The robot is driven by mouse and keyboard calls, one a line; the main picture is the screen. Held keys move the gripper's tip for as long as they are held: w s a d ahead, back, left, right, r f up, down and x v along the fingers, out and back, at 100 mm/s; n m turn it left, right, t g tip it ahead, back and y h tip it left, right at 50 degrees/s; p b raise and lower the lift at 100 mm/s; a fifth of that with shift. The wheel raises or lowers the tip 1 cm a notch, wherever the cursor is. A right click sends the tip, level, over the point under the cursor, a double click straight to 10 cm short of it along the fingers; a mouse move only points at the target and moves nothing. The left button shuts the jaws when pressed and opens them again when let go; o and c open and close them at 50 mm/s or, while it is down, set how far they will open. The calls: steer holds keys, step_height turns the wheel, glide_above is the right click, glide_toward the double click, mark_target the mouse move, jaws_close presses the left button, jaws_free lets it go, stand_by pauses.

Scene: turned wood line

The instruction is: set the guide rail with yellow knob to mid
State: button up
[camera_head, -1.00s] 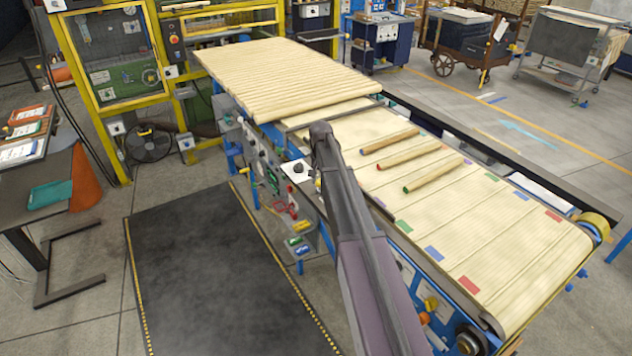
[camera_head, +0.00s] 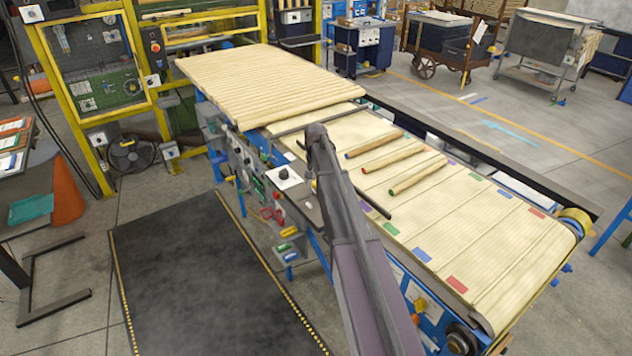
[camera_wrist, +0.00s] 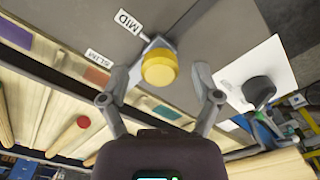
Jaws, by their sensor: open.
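In the wrist view the yellow knob (camera_wrist: 159,68) sits on a small grey bracket at the edge of a grey plate. A white MID label (camera_wrist: 128,22) lies just up and left of it, and a SLIM label (camera_wrist: 98,58) lies further left. My gripper (camera_wrist: 160,84) is open and empty, with one finger to each side of the knob in the picture. Contact does not show, and the depth between them is hard to tell. In the head view my arm hides the knob and gripper; a dark bar, perhaps the guide rail (camera_head: 374,205), shows beside the arm.
A black knob on a white panel (camera_wrist: 283,75) stands close to the right finger. Several wooden rods lie on the slatted belt (camera_head: 490,250), three of them with coloured ends. A dark mat (camera_head: 205,280) covers free floor in front of the machine.

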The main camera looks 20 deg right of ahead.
steer(key=shift+s+a, duration=0.2)
steer(key=shift+a, duration=0.45)
steer(key=a, duration=0.2)
steer(key=s+a, duration=0.1)
steer(key=a, duration=0.1)
steer(key=shift+a+r+p, duration=0.3)
steer(key=shift+r+p, duration=0.45)
step_height(320, 180, up, 13)
steer(key=p, duration=1.3)
steer(key=s+a+f+n+b, duration=0.2)
steer(key=s+a+f+b, duration=0.2)
steer(key=s+f+b, duration=0.5)
steer(key=s+a+f+n+b, duration=0.3)
steer(key=s+f+b, duration=0.7)
steer(key=s, duration=0.7)
steer(key=shift+a+f, duration=0.2)
steer(key=shift+a, duration=0.8)
steer(key=shift+s+n, duration=0.1)
steer(key=shift+n, duration=0.2)
